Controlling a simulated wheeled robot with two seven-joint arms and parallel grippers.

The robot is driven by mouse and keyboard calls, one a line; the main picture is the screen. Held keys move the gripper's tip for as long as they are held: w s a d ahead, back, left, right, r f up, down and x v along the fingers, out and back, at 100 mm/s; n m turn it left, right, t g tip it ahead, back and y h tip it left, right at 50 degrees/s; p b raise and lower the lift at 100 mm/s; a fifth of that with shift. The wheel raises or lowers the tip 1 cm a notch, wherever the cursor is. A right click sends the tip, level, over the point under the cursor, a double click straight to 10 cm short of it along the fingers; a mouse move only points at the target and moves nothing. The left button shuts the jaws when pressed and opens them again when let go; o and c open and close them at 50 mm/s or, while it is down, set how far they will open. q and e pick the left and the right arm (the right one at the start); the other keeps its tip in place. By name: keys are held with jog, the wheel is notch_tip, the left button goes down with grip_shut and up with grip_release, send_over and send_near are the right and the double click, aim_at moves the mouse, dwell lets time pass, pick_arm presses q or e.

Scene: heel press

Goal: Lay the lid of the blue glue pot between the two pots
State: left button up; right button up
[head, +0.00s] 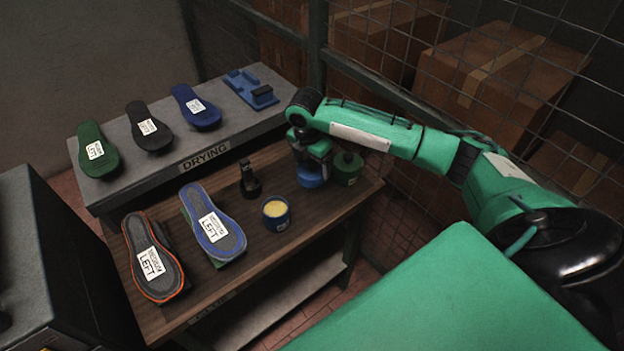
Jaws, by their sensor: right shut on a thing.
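The blue glue pot (276,217) stands open on the wooden bench, with pale yellow glue inside. The green pot (348,169) stands to its right and further back, with its lid on. My right gripper (313,160) points down and is shut on the blue lid (312,178). The lid is just left of the green pot and behind and right of the blue pot. I cannot tell whether the lid touches the bench. The gripper's fingertips and the lid's top are partly hidden by the gripper body. My left gripper is out of view.
The wooden bench (300,234) also holds a small black object (250,180), a blue-rimmed sole (212,224) and an orange-rimmed sole (153,257). Wire mesh stands right of the bench.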

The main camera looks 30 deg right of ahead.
aim_at(309, 164)
notch_tip(309, 164, down, 4)
jog(key=shift+f+p, duration=0.15)
jog(key=shift+p, duration=0.15)
notch_tip(309, 164, down, 3)
jog(key=shift+f+p, duration=0.15)
jog(key=shift+p, duration=0.25)
jog(key=shift+f, duration=0.35)
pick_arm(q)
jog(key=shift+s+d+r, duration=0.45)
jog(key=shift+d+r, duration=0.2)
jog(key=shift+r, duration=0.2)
pick_arm(e)
jog(key=shift+f, duration=0.15)
jog(key=o, duration=0.7)
pick_arm(q)
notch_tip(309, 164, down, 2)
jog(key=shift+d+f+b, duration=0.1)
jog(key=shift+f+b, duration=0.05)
jog(key=shift+b, duration=1)
pick_arm(e)
jog(key=r, duration=0.4)
jog(key=a+r, duration=0.1)
jog(key=r, duration=0.7)
jog(key=shift+s+a+r, duration=0.15)
jog(key=shift+s+a, duration=0.05)
jog(key=shift+s, duration=0.05)
